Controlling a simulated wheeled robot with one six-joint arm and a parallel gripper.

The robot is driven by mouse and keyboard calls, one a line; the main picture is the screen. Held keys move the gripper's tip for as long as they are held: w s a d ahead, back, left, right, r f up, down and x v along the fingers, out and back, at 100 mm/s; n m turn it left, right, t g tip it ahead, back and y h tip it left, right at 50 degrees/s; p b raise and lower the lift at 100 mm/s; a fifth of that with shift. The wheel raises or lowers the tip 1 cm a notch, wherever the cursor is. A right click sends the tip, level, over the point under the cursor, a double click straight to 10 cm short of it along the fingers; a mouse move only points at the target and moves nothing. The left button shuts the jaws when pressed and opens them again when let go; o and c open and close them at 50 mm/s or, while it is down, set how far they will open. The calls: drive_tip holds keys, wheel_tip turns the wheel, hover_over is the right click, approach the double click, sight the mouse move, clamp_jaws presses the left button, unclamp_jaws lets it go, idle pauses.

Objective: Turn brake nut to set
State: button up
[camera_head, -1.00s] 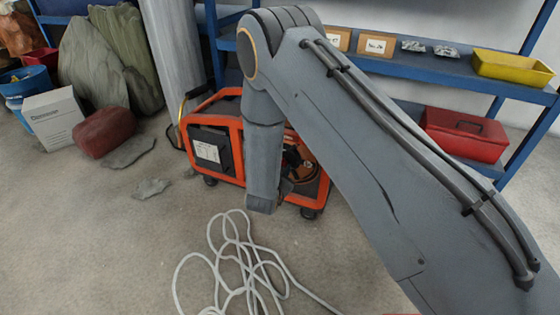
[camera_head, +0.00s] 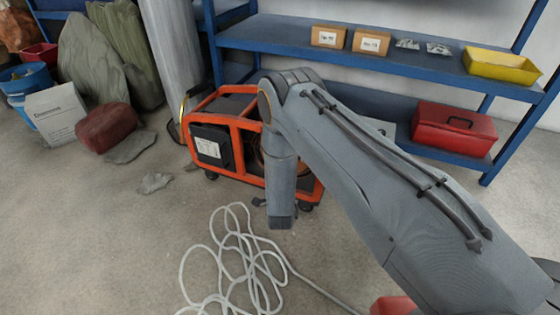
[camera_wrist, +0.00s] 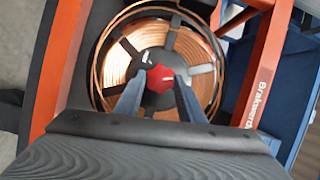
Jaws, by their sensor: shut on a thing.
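The brake nut, a red knob (camera_wrist: 160,78), sits at the middle of a black hub on a copper wire spool (camera_wrist: 206,68) in the wrist view. My gripper (camera_wrist: 160,92) reaches in from below, with one finger on each side of the red knob, and is shut on it. An orange frame (camera_wrist: 262,60) surrounds the spool, with partly readable lettering on its right bar. In the head view the orange cart (camera_head: 240,127) stands on the floor, and my arm hides much of its right side and my gripper.
A pale hose (camera_head: 238,262) lies in loops on the floor before the cart. Behind is a blue shelf (camera_head: 300,50) with small boxes, a yellow bin (camera_head: 502,66) and a red toolbox (camera_head: 454,128). A red sack (camera_head: 103,128) lies at left.

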drive_tip(key=shift+f+m+t+p, duration=0.2)
drive_tip(key=shift+m+t+p, duration=0.4)
drive_tip(key=shift+m, duration=1.1)
drive_tip(key=shift+d, duration=0.1)
drive_tip(key=o, duration=1)
drive_tip(key=shift+o, duration=0.2)
drive_tip(key=s+p, duration=0.2)
drive_tip(key=s, duration=0.5)
drive_tip(key=shift+s+d+f, duration=0.15)
drive_tip(key=shift+s+f, duration=0.2)
drive_tip(key=shift+s, duration=0.05)
